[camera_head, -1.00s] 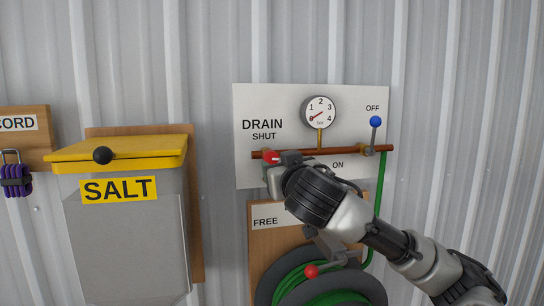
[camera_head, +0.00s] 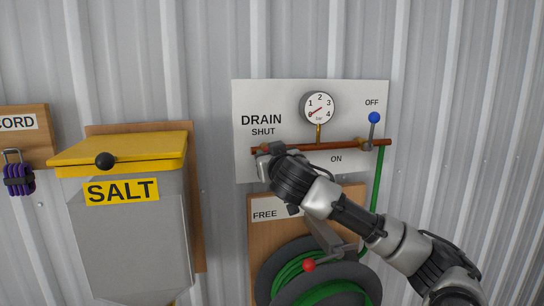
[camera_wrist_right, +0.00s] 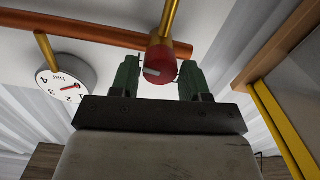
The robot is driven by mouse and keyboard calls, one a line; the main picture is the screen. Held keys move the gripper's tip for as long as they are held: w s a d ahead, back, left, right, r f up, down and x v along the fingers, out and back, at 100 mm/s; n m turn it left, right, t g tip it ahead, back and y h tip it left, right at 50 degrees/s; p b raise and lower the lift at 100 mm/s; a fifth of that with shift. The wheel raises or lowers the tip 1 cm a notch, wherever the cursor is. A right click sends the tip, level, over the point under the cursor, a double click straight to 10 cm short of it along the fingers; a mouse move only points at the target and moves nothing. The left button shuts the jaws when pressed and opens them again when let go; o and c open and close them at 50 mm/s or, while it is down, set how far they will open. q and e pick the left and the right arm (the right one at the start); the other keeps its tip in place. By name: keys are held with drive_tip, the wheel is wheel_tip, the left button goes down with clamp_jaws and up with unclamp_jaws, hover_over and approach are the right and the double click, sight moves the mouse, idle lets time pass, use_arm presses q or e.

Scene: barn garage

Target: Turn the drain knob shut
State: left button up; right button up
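The drain knob (camera_wrist_right: 157,62) is red with a white mark on its face and sits on a brass stem below the copper pipe in the right wrist view. My right gripper (camera_wrist_right: 160,78) has its two green fingers spread, one on each side of the knob's front end. A narrow gap seems to show beside each finger, so I see no firm grip. In the head view, my right gripper (camera_head: 264,163) is at the pipe's left end, below the SHUT label, and hides the knob. My left gripper is not in view.
The copper pipe (camera_head: 345,145) runs along a white panel (camera_head: 245,95) with a pressure gauge (camera_head: 319,107). A blue-tipped lever (camera_head: 374,119) stands up at right. A yellow-lidded salt bin (camera_head: 130,240) is left.

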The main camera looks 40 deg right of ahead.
drive_tip(key=c, duration=0.6)
drive_tip(key=shift+o, duration=0.2)
drive_tip(key=shift+n, duration=0.5)
drive_tip(key=shift+f+n+p, duration=0.1)
drive_tip(key=shift+n+p, duration=3.75)
drive_tip(key=shift+n, duration=5.35)
drive_tip(key=o, duration=0.9)
drive_tip(key=shift+a, duration=0.1)
